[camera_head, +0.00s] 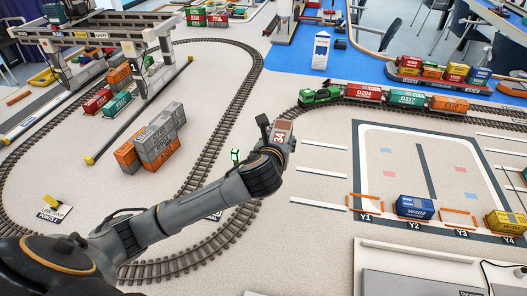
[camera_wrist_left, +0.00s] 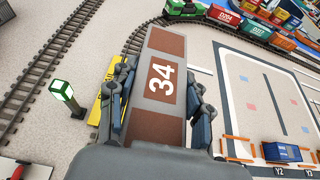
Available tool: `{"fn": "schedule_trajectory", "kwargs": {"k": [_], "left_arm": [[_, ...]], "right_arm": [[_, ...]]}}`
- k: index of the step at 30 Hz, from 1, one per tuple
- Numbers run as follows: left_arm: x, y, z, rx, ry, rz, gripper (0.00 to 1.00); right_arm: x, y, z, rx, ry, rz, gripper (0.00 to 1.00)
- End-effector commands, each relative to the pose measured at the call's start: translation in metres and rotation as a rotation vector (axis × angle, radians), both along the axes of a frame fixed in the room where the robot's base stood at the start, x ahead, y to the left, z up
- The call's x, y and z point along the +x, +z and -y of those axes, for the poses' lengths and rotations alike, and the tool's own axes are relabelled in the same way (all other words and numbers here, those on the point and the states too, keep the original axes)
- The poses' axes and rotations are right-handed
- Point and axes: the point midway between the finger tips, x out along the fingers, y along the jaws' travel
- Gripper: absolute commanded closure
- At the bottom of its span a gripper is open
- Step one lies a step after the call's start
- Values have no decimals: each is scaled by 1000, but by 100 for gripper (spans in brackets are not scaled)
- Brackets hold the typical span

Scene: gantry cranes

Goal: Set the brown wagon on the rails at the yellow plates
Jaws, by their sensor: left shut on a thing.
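The rails (camera_wrist_left: 45,75) also run along the left of the wrist view. A yellow plate (camera_wrist_left: 96,108) shows partly behind the left finger; the rest is hidden. My right gripper is not in view.
A green-and-white signal post (camera_wrist_left: 65,95) stands left of the wagon. A green locomotive (camera_head: 320,95) with container wagons stands on the rails behind. Stacked containers (camera_head: 157,140) and a gantry crane (camera_head: 95,35) are at left. A marked yard with a blue container (camera_head: 414,207) is at right.

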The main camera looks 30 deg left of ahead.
Motion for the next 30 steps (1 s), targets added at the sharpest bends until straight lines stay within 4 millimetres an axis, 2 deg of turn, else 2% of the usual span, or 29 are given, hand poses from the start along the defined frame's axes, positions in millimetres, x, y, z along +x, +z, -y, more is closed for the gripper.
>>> {"fn": "schedule_trajectory", "kwargs": {"k": [1,6,12,20,25,30], "left_arm": [[8,-6,-13,3,6,-1,91],[36,-24,-45,0,5,1,91],[55,-63,-66,-2,2,-1,91],[66,-82,-78,0,1,1,91],[66,-107,-78,-2,0,0,91],[67,-112,-79,1,-1,4,91]], "right_arm": [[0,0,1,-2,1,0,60],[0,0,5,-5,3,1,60],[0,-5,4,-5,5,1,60],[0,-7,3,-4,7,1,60],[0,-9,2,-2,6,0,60],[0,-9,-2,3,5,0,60]]}}
